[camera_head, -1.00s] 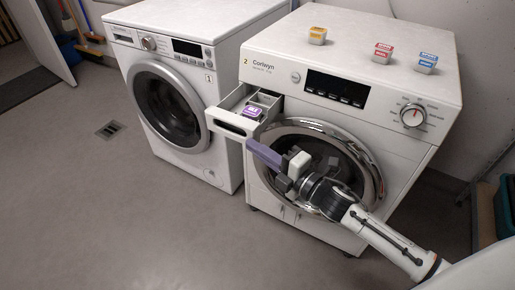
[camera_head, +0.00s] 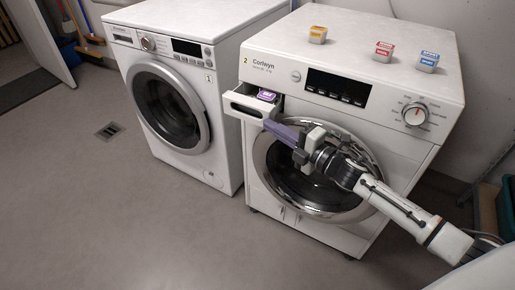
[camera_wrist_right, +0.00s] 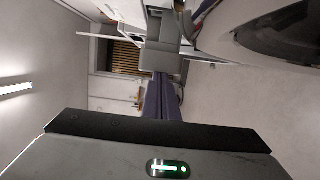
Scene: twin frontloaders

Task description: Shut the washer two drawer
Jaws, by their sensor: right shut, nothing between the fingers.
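The washer two (camera_head: 350,140), marked with a 2, stands at the right in the head view. Its detergent drawer (camera_head: 241,106) sticks out a little at the upper left of its front, with a purple box (camera_head: 267,96) in it. My right gripper (camera_head: 270,124) is shut and empty, its purple fingers just below and at the drawer's front right. I cannot tell whether they touch it. In the right wrist view the purple fingers (camera_wrist_right: 161,98) show together. My left gripper is not in view.
Another washer (camera_head: 180,95) stands to the left. Yellow (camera_head: 318,35), red (camera_head: 383,49) and blue (camera_head: 428,61) small boxes stand on top of washer two. The round door (camera_head: 320,205) of washer two is shut, behind my right arm. The floor at the left is clear.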

